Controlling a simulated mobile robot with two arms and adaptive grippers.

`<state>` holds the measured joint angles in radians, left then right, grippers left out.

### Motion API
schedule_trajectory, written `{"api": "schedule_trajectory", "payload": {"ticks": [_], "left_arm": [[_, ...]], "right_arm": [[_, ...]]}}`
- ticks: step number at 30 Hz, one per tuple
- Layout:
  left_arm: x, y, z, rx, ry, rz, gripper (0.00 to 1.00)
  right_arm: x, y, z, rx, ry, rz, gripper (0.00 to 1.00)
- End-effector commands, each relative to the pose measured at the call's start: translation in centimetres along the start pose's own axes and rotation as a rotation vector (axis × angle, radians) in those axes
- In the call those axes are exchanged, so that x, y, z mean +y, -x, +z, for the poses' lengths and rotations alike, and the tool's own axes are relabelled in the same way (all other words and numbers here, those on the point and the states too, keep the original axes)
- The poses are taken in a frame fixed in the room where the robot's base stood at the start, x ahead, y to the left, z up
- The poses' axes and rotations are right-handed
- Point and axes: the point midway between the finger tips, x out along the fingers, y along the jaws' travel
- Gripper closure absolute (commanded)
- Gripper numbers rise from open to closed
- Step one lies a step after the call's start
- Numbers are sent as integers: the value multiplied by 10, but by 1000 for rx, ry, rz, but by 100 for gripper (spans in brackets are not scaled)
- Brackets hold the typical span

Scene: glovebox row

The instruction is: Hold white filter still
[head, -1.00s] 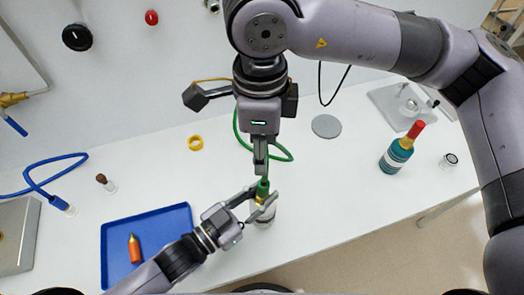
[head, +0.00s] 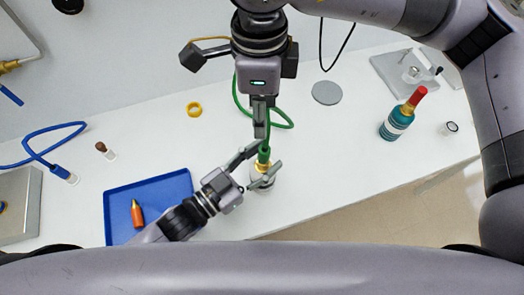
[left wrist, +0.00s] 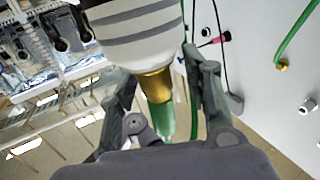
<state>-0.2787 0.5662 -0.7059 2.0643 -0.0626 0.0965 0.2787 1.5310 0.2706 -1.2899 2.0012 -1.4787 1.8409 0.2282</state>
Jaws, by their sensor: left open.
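The white filter (head: 262,186) stands upright near the front edge of the table, with a brass neck on top. In the left wrist view the filter (left wrist: 140,28) shows grey bands, and its brass neck meets a green hose end (left wrist: 161,120). My left gripper (head: 266,162) is open, its fingers on either side of the neck with a visible gap in the left wrist view (left wrist: 157,88). My right gripper (head: 262,136) comes down from above, its fingers closed on the green hose end (head: 264,153) over the filter. The filter's lower part is partly hidden by my left gripper.
A yellow ring (head: 194,109), a grey disc (head: 326,92) and a teal bottle (head: 396,124) stand clear. A blue hose (head: 50,145) lies at far left.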

Motion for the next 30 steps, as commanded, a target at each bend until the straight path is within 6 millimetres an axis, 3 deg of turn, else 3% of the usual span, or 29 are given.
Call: {"api": "schedule_trajectory", "payload": {"ticks": [10,21,30], "left_arm": [[0,10,0,0,0,-1,55],[1,85,2,-5,2,1,55],[0,118,0,-1,0,0,55]], "right_arm": [[0,0,0,0,0,0,56],[0,0,0,0,0,0,56],[0,0,0,0,0,0,56]]}}
